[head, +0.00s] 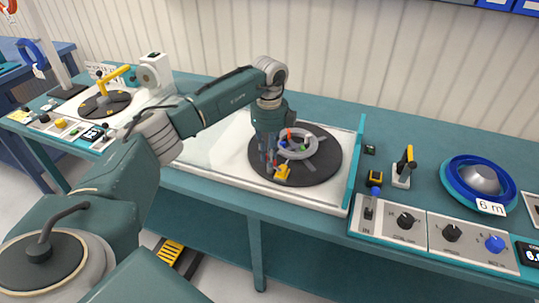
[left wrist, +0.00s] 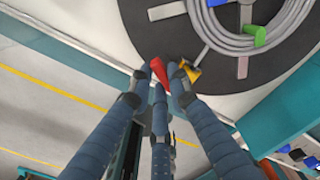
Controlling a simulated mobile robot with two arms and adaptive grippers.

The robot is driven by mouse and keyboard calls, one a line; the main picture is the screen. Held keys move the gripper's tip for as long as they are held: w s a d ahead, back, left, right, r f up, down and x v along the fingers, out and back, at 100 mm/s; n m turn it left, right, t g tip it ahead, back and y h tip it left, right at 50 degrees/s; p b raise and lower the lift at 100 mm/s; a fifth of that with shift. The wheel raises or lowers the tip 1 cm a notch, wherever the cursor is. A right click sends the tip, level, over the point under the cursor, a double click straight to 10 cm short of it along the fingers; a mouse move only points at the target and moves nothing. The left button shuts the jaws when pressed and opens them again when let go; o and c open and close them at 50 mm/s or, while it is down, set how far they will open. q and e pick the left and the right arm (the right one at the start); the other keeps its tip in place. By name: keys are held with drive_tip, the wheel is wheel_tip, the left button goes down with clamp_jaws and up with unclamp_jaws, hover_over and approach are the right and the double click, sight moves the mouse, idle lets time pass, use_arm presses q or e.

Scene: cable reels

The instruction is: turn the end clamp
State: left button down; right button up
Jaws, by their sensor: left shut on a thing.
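The end clamp (left wrist: 188,70) is a small yellow piece at the edge of the dark round turntable (head: 322,164); it also shows in the head view (head: 283,173). A red piece (left wrist: 158,70) sits right beside it, between my fingertips. My left gripper (left wrist: 165,78) is shut on this red piece, which looks like the clamp's lever; the fingers partly hide how the two join. In the head view the left gripper (head: 269,157) points down at the turntable's left side. A grey cable coil (head: 311,151) lies on the turntable. My right gripper is not in view.
Blue and green (left wrist: 258,36) pieces stand by the coil. A teal wall (head: 355,170) bounds the turntable's white board on the right. Further right are a knob panel (head: 425,226), a yellow-handled toggle (head: 405,164) and a blue reel (head: 458,182). A yellow-handled crank stand (head: 103,98) is at left.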

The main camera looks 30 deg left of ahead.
use_arm(q)
drive_tip(key=m, duration=0.6)
drive_tip(key=shift+w+a, duration=0.1)
drive_tip(key=m, duration=0.6)
drive_tip(key=shift+w, duration=0.1)
drive_tip(key=shift+m, duration=0.3)
drive_tip(key=c, duration=1.6)
unclamp_jaws()
drive_tip(key=shift+c, duration=0.2)
wheel_tip(320, 180, up, 12)
